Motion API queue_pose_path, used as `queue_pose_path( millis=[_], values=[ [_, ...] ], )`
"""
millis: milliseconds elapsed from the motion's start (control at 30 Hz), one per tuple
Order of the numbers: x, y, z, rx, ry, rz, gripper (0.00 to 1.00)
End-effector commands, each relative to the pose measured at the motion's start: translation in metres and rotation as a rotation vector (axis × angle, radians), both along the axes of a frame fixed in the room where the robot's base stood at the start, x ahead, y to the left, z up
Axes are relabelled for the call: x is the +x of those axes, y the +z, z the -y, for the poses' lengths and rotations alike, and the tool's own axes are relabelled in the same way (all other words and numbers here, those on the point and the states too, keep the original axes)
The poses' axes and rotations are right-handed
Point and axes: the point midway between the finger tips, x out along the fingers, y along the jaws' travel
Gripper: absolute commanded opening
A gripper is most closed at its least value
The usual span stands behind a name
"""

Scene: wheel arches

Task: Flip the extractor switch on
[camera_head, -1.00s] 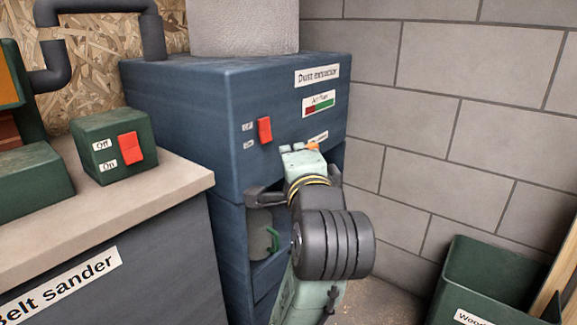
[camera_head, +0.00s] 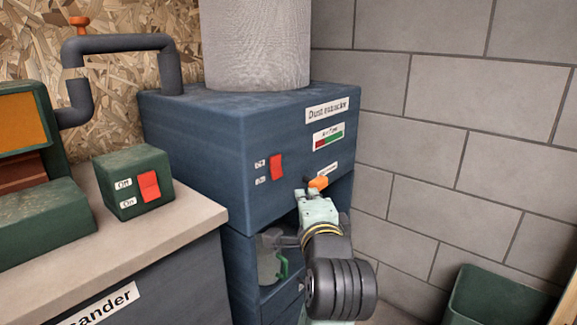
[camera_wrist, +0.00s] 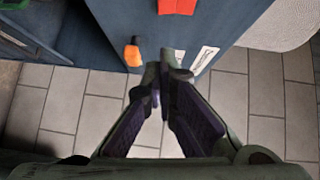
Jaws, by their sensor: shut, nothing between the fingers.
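The blue dust extractor (camera_head: 205,140) has a red rocker switch (camera_head: 277,167) on its front, beside small Off and On labels. Its tilt is too small to tell. A red part, apparently this switch, shows at the top edge of the wrist view (camera_wrist: 178,6). My gripper (camera_wrist: 170,70) is shut and empty in the wrist view, its tips below the red part and apart from it in the picture. In the head view my arm ends below and right of the switch, near an orange knob (camera_head: 318,183); the fingers are mostly hidden there.
A green box with another red switch (camera_head: 149,186) stands on the belt sander bench (camera_head: 190,215) at left. A grey drum (camera_head: 255,45) sits on the extractor. A block wall (camera_head: 430,120) and a green bin (camera_head: 500,295) are at right.

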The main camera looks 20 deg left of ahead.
Motion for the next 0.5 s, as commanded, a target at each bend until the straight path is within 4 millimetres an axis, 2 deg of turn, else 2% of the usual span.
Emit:
queue_pose_path(
  millis=[33, 500],
  values=[
    [0.002, 0.006, -0.001, -0.003, 0.001, -0.005, 0.00],
    [0.024, 0.003, -0.011, -0.003, 0.001, -0.005, 0.00]
  ],
)
